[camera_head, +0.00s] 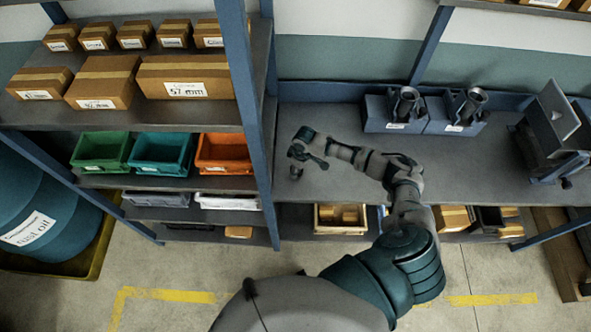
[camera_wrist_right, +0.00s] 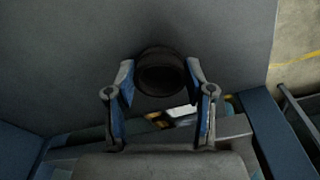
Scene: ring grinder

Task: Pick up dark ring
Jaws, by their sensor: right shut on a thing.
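The dark ring (camera_wrist_right: 161,72) sits between the two fingertips of my right gripper (camera_wrist_right: 161,80) in the right wrist view. The gripper is shut on it, with a blue-padded finger on each side. The ring's round opening faces the wrist camera. In the head view my right gripper (camera_head: 303,157) is at the left part of the grey workbench (camera_head: 330,187), close to the blue shelf post. The ring is too small and too mixed with the fingers to make out surely there. My left gripper is not in view.
Two grey-blue holders (camera_head: 391,124) with dark cylindrical parts stand at the back of the bench. A dark metal machine (camera_head: 555,135) stands at its right. A shelf with boxes and a green bin (camera_head: 103,152) is to the left. The bench between gripper and machine is mostly clear.

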